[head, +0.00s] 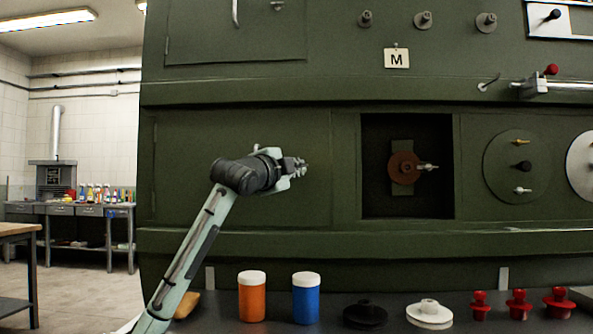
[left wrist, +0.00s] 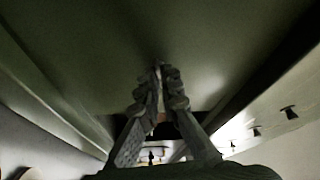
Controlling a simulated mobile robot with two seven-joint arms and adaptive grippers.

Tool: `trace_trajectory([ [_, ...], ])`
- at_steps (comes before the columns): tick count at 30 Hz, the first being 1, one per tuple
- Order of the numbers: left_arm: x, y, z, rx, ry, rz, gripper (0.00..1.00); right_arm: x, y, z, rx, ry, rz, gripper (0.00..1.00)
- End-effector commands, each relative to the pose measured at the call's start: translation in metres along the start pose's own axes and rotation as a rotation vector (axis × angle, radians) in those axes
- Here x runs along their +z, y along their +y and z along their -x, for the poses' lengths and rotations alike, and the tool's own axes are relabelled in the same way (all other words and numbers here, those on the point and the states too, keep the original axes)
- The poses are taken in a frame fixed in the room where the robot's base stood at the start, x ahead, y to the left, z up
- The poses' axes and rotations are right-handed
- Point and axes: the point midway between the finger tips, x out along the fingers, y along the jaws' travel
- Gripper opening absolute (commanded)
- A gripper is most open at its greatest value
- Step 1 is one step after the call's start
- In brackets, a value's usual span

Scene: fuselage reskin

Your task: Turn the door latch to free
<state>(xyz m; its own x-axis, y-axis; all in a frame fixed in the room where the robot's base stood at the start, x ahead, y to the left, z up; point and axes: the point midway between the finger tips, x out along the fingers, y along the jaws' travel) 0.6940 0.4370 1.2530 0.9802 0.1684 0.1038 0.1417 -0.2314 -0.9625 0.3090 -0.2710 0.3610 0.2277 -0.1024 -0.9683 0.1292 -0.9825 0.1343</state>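A dark green door panel (head: 200,145) fills the wall behind my left gripper. My left gripper (head: 302,167) is in front of its right part, its fingers pointing right. In the left wrist view the fingertips (left wrist: 161,76) are close together, with no object clearly seen between them; green surface lies beyond. No latch shows clearly on this panel; my arm covers part of it. A brown round piece with a grey lever (head: 404,167) sits in the dark square recess to the right, apart from the gripper. A small grey fitting (head: 278,5) shows on the upper panel. My right gripper is not in view.
Below, a dark shelf holds an orange jar (head: 252,297), a blue jar (head: 306,298), a black disc (head: 365,314), a white disc (head: 429,314) and red knobs (head: 519,304). Round plates (head: 514,166) are at right. A workbench (head: 88,211) stands far left.

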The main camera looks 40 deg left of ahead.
Motion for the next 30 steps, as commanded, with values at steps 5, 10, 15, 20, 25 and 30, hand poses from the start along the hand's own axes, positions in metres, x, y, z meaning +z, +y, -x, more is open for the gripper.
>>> trace_trajectory([
  [5, 0.000, 0.005, 0.000, -0.062, 0.001, 0.155, 0.00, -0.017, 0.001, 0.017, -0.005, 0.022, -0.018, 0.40],
  [10, -0.001, 0.007, -0.001, -0.124, 0.001, 0.305, 0.00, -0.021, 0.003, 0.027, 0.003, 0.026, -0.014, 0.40],
  [15, -0.002, 0.008, -0.001, -0.186, 0.001, 0.456, 0.00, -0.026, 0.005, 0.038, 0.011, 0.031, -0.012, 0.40],
  [20, -0.003, 0.009, -0.001, -0.243, 0.001, 0.598, 0.00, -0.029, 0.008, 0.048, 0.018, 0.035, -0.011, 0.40],
  [25, -0.004, 0.010, -0.002, -0.304, 0.001, 0.748, 0.00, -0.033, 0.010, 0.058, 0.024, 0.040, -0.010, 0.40],
  [30, -0.005, 0.010, -0.002, -0.364, 0.002, 0.892, 0.00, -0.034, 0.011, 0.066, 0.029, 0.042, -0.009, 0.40],
])
